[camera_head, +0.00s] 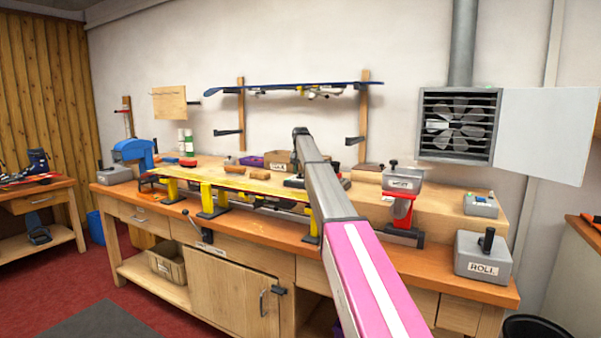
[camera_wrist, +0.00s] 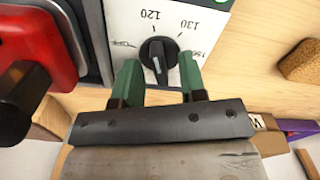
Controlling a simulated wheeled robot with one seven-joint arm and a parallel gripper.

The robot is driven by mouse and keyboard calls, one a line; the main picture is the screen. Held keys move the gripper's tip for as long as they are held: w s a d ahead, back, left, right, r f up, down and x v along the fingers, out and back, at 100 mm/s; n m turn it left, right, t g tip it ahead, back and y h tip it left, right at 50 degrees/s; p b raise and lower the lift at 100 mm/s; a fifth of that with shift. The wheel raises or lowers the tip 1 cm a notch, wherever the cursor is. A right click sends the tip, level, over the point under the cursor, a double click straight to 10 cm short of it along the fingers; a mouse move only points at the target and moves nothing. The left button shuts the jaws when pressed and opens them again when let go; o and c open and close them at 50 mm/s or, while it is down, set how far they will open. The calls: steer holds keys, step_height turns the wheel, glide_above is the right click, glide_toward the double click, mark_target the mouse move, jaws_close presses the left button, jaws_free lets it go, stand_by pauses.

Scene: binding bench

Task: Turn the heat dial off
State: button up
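The heat dial (camera_wrist: 159,56) is a round black knob on a white panel (camera_wrist: 125,22), seen in the wrist view with the numbers 120 and 130 upside down above it. A pale pointer mark on the knob faces down toward my gripper. My gripper (camera_wrist: 160,68) is open, with one green finger on each side of the dial and white panel showing between. I cannot tell whether the fingers touch it. In the head view my arm hides the dial and my gripper.
A red device with a black knob (camera_wrist: 25,95) is close at left in the wrist view; a cork block (camera_wrist: 303,62) is at right. The bench also holds a yellow-edged board (camera_head: 240,182), a red-based device (camera_head: 402,205) and a grey labelled box (camera_head: 483,258).

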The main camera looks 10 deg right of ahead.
jaws_close()
steer(key=shift+n, duration=0.3)
steer(key=n, duration=1.1)
steer(key=shift+n, duration=0.3)
stand_by(0.3)
jaws_free()
